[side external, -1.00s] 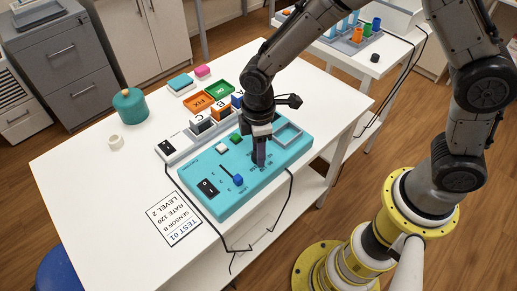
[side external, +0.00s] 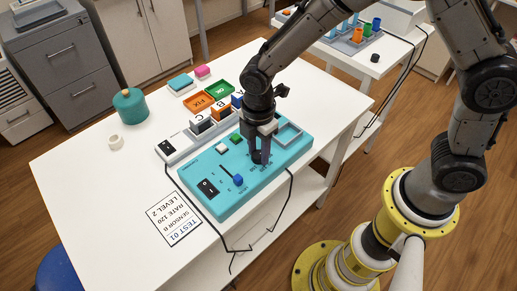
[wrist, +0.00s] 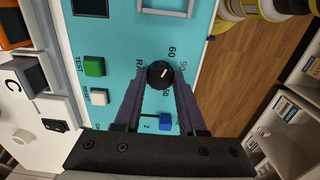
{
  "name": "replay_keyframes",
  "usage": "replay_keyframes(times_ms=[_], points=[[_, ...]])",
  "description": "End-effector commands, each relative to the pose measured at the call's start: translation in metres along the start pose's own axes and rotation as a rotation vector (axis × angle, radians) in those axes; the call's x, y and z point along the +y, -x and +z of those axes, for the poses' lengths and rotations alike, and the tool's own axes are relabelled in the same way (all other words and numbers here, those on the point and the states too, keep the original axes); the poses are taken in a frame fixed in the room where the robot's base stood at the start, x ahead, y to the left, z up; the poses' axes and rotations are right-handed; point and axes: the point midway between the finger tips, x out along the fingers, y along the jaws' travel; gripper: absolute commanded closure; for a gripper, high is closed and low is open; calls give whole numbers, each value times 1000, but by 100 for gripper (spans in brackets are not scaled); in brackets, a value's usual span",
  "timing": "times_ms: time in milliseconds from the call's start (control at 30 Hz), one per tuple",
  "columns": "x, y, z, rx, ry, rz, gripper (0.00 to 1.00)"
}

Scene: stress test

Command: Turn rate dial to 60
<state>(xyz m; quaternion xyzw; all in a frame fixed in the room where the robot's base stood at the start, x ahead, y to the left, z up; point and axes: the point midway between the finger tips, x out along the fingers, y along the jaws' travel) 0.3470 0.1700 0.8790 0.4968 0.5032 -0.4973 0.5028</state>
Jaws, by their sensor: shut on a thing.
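The rate dial (wrist: 158,70) is a round black knob with a short white mark on the turquoise panel (side external: 215,183). In the wrist view its mark points to the upper right, toward the printed 60 and 90; I cannot tell exactly which value it meets. My gripper (wrist: 160,82) is shut on the dial, with one finger on its left and one on its right. In the side view my gripper (side external: 260,157) points down at the panel, and its fingers mostly hide the dial.
A blue slider knob (wrist: 165,122) sits near the dial, and green (wrist: 95,66) and white (wrist: 99,97) buttons lie to its left. The panel has a black switch (side external: 208,188) and a recessed tray (side external: 288,134). A printed card (side external: 174,219) lies in front. Black cables hang over the table edge.

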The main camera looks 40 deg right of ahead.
Motion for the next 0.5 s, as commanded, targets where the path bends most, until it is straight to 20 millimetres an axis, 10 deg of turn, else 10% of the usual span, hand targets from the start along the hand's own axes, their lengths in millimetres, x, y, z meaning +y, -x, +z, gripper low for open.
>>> replay_keyframes(times_ms=[333, 367, 500], points=[[1, 2, -1, 3, 6, 6, 100], [1, 2, -1, 3, 6, 6, 57], [1, 2, -1, 2, 5, 4, 31]])
